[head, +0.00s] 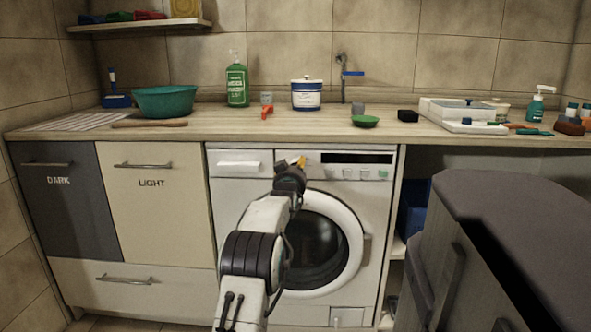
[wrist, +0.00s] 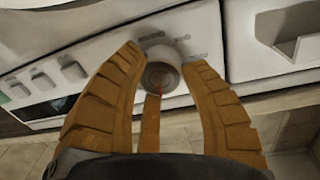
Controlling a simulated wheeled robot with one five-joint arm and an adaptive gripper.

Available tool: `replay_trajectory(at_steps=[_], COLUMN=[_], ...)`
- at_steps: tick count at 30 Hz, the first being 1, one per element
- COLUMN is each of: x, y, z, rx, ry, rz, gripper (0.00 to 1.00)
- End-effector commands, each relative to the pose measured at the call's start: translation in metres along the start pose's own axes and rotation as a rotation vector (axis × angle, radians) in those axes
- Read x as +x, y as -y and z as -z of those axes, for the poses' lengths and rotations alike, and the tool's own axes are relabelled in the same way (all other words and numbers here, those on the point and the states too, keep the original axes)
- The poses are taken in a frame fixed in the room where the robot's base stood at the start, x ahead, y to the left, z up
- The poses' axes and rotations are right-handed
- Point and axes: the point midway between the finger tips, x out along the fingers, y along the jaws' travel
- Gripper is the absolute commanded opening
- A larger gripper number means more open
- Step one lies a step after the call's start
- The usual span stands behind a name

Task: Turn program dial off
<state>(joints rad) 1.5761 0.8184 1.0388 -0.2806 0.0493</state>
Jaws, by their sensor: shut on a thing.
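The program dial (wrist: 162,76) is round and grey-white with a red pointer mark, on the washing machine's front panel. It lies between the orange fingers of my gripper (wrist: 163,60) in the wrist view, and the gripper is shut on it. In the head view my gripper (head: 300,162) reaches the panel of the white washing machine (head: 375,215), and the dial is hidden behind it. The red mark points down toward the gripper's palm in the wrist view.
Right of the dial are a dark display (head: 357,158) and several small buttons (head: 357,173). The detergent drawer (head: 239,163) is at the left, the round door (head: 352,225) below. A wooden counter (head: 215,127) with bottles and tubs runs above. A dark grey block (head: 500,215) stands at the right.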

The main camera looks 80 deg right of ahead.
Motion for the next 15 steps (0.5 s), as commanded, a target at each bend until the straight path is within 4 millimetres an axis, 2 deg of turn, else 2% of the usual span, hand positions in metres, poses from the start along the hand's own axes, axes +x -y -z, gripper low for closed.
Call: replay_trajectory(at_steps=[1,9,15], x=[-0.0005,-0.0008,-0.0009], y=[0.0022,0.0038,0.0047], z=[0.007,0.0092,0.0109], rx=[-0.027,-0.224,-0.263], ry=[-0.019,-0.037,-0.041], rz=[0.003,0.002,0.002], gripper=[0.09,0.09,0.09])
